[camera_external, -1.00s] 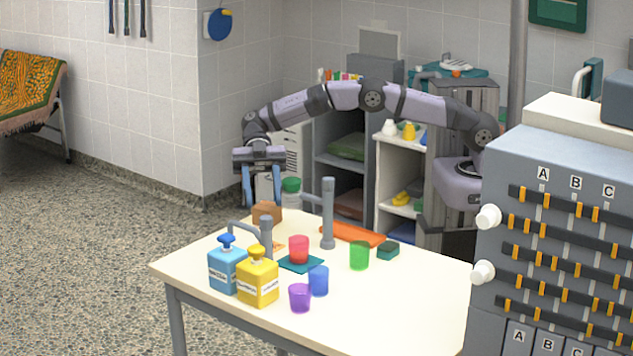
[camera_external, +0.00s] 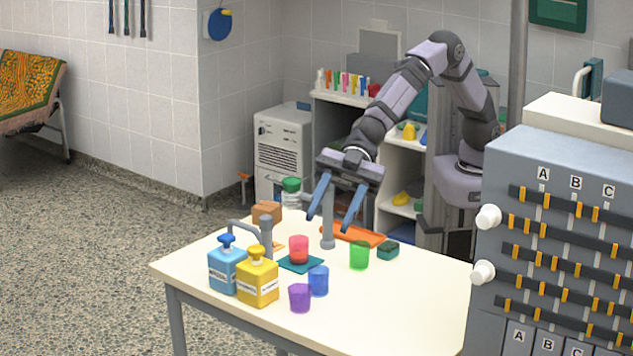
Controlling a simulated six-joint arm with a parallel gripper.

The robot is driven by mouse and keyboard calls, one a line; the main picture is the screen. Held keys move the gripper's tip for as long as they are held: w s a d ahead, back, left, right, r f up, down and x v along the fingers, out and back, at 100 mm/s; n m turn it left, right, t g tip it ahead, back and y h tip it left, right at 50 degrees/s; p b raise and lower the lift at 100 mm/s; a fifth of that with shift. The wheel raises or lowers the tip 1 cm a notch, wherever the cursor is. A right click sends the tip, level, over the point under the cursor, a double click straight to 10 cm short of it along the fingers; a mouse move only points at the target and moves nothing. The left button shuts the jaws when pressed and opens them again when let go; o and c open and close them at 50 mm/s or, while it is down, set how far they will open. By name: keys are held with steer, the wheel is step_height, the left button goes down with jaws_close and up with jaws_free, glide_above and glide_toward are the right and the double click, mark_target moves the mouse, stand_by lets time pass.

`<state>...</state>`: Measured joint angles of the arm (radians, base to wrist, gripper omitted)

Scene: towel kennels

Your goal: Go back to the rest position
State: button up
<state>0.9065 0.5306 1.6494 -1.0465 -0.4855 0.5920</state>
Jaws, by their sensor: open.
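My gripper (camera_external: 331,222) is open and empty, its two blue fingers pointing down above the back part of the table (camera_external: 400,300).
The table's right front is clear.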

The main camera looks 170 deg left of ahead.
steer(key=s+a+f+g+y, duration=0.1)
steer(key=s+a+f+g, duration=0.15)
steer(key=a, duration=0.65)
steer(key=s+a+f+g+y, duration=0.15)
steer(key=a+f, duration=0.25)
steer(key=a, duration=0.5)
steer(key=s+a+f+g+y, duration=0.15)
steer(key=a+f, duration=0.25)
steer(key=a, duration=0.5)
steer(key=s+a+f+n+g+y, duration=0.1)
steer(key=s+a+f+g, duration=0.2)
steer(key=s+a, duration=0.6)
steer(key=s+a+f+n+g+y, duration=0.1)
steer(key=s+a+f+g, duration=0.2)
steer(key=s+a, duration=0.7)
steer(key=s+g, duration=0.1)
steer(key=s, duration=0.1)
steer(key=shift+s+y+p, duration=0.3)
steer(key=shift+p, duration=0.05)
steer(key=shift+a, duration=0.1)
